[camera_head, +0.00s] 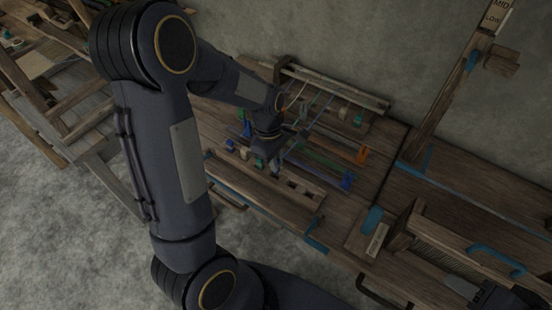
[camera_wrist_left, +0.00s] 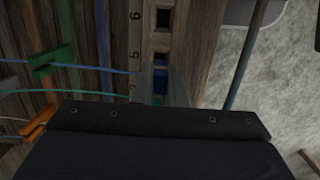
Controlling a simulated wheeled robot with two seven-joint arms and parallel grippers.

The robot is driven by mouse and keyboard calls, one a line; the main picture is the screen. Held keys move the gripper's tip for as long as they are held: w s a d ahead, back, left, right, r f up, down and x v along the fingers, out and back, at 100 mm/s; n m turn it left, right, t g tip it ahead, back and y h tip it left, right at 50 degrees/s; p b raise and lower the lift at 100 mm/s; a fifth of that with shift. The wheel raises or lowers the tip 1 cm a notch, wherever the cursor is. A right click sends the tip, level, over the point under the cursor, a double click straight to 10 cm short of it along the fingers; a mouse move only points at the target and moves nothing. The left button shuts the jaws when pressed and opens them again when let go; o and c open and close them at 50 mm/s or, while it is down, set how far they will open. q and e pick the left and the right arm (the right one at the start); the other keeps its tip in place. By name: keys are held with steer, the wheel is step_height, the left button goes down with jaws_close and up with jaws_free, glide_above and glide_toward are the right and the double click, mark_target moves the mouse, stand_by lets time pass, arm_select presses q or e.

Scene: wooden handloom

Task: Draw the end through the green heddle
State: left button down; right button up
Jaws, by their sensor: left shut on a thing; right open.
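My left gripper (camera_head: 274,168) is low over the loom bench, among the coloured heddle pieces. In the left wrist view its fingers (camera_wrist_left: 163,88) are close together beside a numbered strip, at a slotted wooden bar. Thin blue and pale green threads run from the left toward the fingers; the thread tip between them is too small to make out. A green piece (camera_wrist_left: 53,64) lies left of the fingers, with the blue thread at it. An orange piece (camera_wrist_left: 38,122) lies below it. My right gripper (camera_head: 488,294) is at the lower right edge, away from the heddles, partly cut off.
The slotted wooden bar (camera_head: 290,190) lies along the bench front. An orange piece (camera_head: 362,154) and a blue piece (camera_head: 347,180) stand to the right of my left gripper. A wooden frame with a blue handle (camera_head: 497,258) is at the lower right.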

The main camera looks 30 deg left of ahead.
arm_select(q)
steer(key=shift+f+b, duration=1.3)
steer(key=shift+f, duration=0.55)
steer(key=c, duration=1.4)
jaws_free()
steer(key=shift+r, duration=0.2)
steer(key=r, duration=0.5)
steer(key=a+r, duration=0.1)
steer(key=r, duration=0.1)
steer(key=shift+a+r+p, duration=0.1)
steer(key=shift+r+p, duration=0.15)
steer(key=shift+p, duration=0.05)
